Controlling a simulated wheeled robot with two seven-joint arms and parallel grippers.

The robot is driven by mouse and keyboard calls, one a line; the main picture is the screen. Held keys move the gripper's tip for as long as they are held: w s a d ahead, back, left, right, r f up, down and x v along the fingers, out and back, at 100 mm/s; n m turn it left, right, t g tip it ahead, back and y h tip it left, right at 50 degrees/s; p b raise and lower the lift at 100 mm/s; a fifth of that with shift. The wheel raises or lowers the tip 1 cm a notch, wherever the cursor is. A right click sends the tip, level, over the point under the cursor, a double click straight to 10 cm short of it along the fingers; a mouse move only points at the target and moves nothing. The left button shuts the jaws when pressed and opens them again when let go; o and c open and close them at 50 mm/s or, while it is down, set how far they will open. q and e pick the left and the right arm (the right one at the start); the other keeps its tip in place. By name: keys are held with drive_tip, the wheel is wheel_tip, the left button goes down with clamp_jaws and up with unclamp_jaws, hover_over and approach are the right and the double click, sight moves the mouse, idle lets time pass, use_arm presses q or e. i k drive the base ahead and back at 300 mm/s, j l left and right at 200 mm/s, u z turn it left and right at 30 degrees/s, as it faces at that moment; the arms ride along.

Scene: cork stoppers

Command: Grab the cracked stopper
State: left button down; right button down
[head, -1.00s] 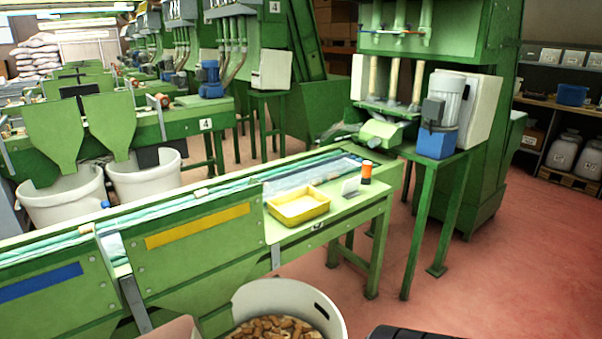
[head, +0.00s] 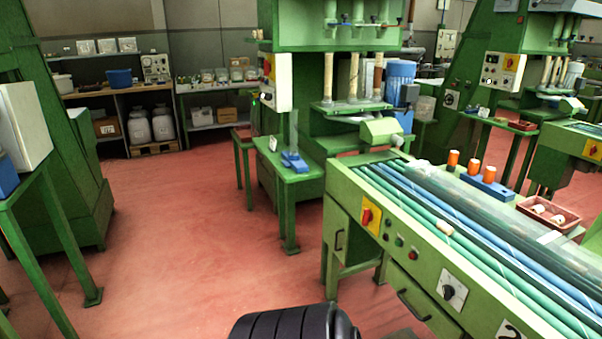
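A small pale beige piece (head: 444,228), which looks like a cork stopper, lies on the green and blue rods of the green bench (head: 372,235) at the right. It is too small for me to tell whether it is cracked. Neither of my grippers shows in the head view.
A blue holder with orange-topped pieces (head: 473,169) and a reddish tray (head: 549,214) with white rolls are on the bench. A black ribbed object (head: 285,325) stands at the bottom edge. Red floor (head: 200,230) is clear left of the bench. Green machines stand around.

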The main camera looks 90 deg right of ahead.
sight(538, 209)
drive_tip(key=z, duration=4.3)
